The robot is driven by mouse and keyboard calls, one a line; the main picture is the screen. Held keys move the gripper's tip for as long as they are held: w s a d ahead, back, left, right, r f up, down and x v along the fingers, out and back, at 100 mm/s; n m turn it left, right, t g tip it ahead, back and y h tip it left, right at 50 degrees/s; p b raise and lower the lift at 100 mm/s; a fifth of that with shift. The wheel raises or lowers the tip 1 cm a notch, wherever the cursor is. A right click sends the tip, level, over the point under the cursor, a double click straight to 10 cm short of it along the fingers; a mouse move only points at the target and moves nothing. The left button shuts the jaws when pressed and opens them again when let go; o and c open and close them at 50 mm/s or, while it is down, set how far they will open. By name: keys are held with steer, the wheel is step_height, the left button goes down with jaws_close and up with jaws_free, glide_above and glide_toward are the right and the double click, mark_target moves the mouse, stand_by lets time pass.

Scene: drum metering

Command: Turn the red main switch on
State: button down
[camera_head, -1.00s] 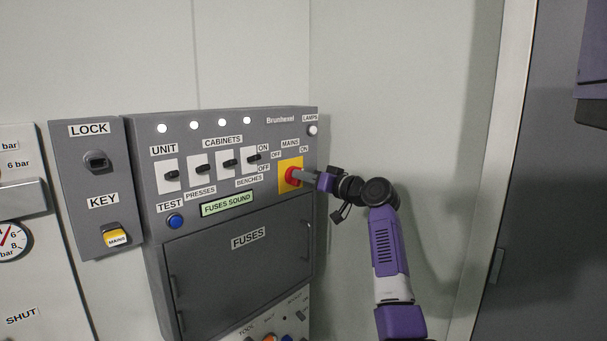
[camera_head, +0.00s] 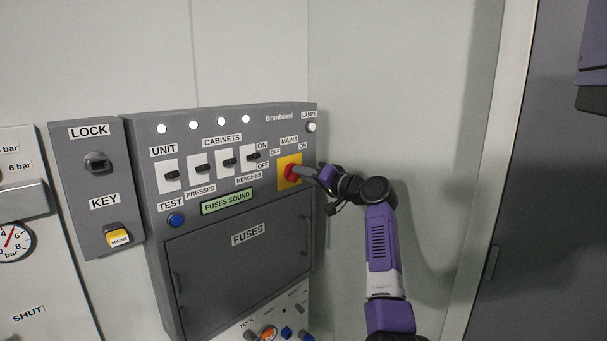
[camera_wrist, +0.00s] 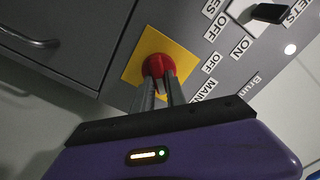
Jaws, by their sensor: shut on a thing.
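The red main switch (camera_head: 290,173) is a round red knob on a yellow plate (camera_head: 284,184), at the right side of the grey panel under the MAINS label. In the wrist view, the red knob (camera_wrist: 158,68) sits on its yellow plate (camera_wrist: 133,72). My gripper (camera_head: 300,172) reaches it from the right in the head view. In the wrist view my gripper's two fingers (camera_wrist: 160,80) are shut on the knob. The fingers hide part of the knob, and its exact pointing direction is hard to tell.
The grey panel (camera_head: 220,265) also carries several small black switches, a blue TEST button (camera_head: 176,220) and a FUSES SOUND display (camera_head: 227,202). A key box (camera_head: 75,175) with a yellow MAINS tag (camera_head: 118,237) is at left. The wall (camera_head: 400,90) right of the panel is bare.

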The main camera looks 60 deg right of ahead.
steer(key=shift+f, duration=0.1)
steer(key=c, duration=1.4)
jaws_free()
steer(key=shift+o, duration=0.2)
steer(key=b+v, duration=0.1)
steer(key=v, duration=0.6)
steer(key=shift+s+a+b, duration=0.15)
steer(key=shift+s+b, duration=0.25)
